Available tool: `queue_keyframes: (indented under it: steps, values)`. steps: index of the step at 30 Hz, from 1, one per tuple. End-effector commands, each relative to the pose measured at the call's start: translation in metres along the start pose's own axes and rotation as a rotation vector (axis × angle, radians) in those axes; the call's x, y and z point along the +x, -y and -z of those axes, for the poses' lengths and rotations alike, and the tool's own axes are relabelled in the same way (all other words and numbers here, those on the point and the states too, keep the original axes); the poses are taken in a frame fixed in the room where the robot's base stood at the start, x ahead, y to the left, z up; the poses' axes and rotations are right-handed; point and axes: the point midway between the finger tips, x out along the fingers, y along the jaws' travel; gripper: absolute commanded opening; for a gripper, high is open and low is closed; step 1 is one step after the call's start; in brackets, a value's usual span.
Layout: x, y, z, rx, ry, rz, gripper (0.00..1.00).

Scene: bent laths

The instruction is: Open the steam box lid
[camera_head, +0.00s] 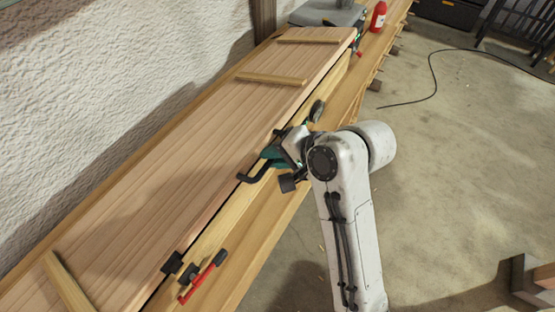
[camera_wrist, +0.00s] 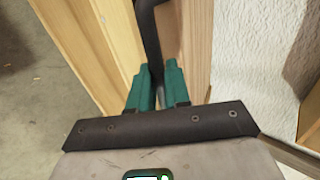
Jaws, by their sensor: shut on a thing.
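The steam box is a long wooden box (camera_head: 232,232) against the wall. Its plank lid (camera_head: 185,130) has several cross battens and lies over the top, with a dark line along its front edge. A black bent handle (camera_head: 252,178) sits at the middle of that edge. My gripper (camera_head: 272,154) is at the handle, its teal fingers shut on it. In the wrist view the fingers (camera_wrist: 156,82) close around the black handle bar (camera_wrist: 148,28). A red-handled latch (camera_head: 204,282) on the front lies apart from the black catch (camera_head: 172,263) on the lid. My wrist hides part of the front edge.
A round dial (camera_head: 316,110) is on the box front just beyond my gripper. A red bottle (camera_head: 378,16) and a grey case (camera_head: 328,13) stand at the far end. The rough white wall (camera_head: 110,75) is close behind the lid. The floor at right is mostly clear, with a black cable (camera_head: 432,72).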

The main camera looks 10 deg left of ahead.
Motion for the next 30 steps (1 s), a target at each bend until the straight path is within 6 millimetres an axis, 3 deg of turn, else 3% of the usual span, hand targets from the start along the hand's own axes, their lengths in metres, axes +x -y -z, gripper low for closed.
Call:
queue_keyframes:
  steps: [1, 9, 20, 30]
  values:
    - [-0.002, 0.012, 0.000, -0.008, -0.002, 0.011, 0.00]
    - [-0.014, 0.049, -0.002, -0.008, 0.001, 0.011, 0.00]
    - [-0.020, 0.072, -0.003, -0.007, 0.006, 0.006, 0.00]
    - [-0.022, 0.118, -0.006, -0.008, 0.010, 0.003, 0.00]
